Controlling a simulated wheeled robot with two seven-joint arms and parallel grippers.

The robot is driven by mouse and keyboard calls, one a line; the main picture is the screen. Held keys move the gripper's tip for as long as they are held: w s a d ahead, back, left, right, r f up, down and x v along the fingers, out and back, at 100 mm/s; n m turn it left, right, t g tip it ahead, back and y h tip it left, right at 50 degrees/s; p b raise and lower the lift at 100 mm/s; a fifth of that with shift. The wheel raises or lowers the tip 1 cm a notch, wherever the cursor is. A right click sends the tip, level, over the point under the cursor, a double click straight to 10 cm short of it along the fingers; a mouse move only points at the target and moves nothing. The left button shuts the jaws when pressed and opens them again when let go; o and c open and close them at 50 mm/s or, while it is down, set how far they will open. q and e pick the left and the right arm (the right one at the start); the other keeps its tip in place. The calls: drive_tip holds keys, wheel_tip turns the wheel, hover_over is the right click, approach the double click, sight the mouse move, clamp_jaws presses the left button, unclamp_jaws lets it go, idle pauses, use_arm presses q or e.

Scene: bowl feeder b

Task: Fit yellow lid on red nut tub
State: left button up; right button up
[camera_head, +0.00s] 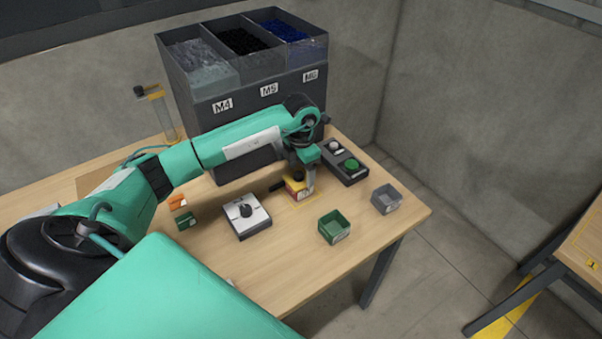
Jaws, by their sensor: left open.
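My right gripper is not in view.
The feeder (262,108), marked M4, M5 and M6, stands behind. A green tub (334,228) and a grey tub (386,199) stand to the right, a button box (346,163) behind them. Table front is mostly clear.

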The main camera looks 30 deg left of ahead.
sight(301, 172)
use_arm(q)
wheel_tip(301, 172, up, 7)
drive_tip(key=shift+r+b, duration=0.15)
drive_tip(key=shift+b, duration=0.7)
wheel_tip(301, 172, up, 3)
drive_tip(key=shift+r, duration=0.1)
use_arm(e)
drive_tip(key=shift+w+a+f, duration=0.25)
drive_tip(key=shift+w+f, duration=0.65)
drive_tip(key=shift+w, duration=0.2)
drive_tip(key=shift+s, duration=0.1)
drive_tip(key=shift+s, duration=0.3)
